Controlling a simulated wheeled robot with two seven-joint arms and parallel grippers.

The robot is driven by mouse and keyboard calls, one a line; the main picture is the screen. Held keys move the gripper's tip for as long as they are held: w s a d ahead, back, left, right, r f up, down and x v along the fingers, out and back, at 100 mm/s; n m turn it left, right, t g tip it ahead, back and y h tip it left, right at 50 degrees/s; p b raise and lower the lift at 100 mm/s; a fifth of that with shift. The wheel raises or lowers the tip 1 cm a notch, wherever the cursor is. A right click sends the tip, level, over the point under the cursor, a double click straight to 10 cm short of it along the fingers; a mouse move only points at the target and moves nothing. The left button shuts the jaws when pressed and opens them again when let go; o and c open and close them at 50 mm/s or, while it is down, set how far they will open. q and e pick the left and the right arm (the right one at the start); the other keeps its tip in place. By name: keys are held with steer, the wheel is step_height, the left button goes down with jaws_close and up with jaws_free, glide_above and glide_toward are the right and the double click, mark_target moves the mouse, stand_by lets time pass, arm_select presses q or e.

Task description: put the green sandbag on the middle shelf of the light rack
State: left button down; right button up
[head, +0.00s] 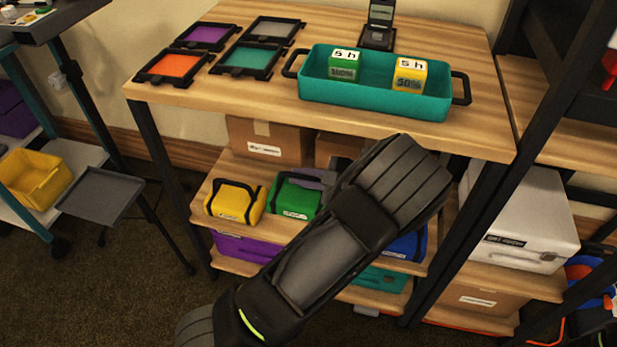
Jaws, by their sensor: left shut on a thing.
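The green sandbag (292,199) is at the middle shelf (224,171) of the wood-and-black rack, just right of a yellow sandbag (235,202). It looks upright and at shelf level; I cannot tell if its full weight rests there. My left gripper (313,181) shows only as a grey part at the green bag's upper right, shut on it; my own dark arm hides the rest of the gripper. A blue sandbag (408,245) shows partly behind the arm on the right. My right gripper is not in view.
A teal tray (375,102) with two labelled cubes and several colour-filter frames (247,58) sit on the top board. Cardboard boxes (268,140) stand behind the bags. A purple case (240,247) is below. A white case (522,222) stands on the right-hand rack.

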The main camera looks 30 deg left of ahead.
mark_target(303, 198)
arm_select(q)
steer(key=shift+f+b, duration=0.45)
steer(key=shift+f, duration=1.45)
steer(key=shift+f, duration=0.1)
steer(key=shift+f+b, duration=0.6)
steer(key=shift+f, duration=1.2)
steer(key=shift+f, duration=0.1)
steer(key=c, duration=1.4)
jaws_free()
steer(key=shift+f, duration=0.1)
steer(key=shift+c, duration=0.2)
steer(key=shift+d, duration=0.15)
steer(key=shift+p+v, duration=0.7)
steer(key=shift+v, duration=2.95)
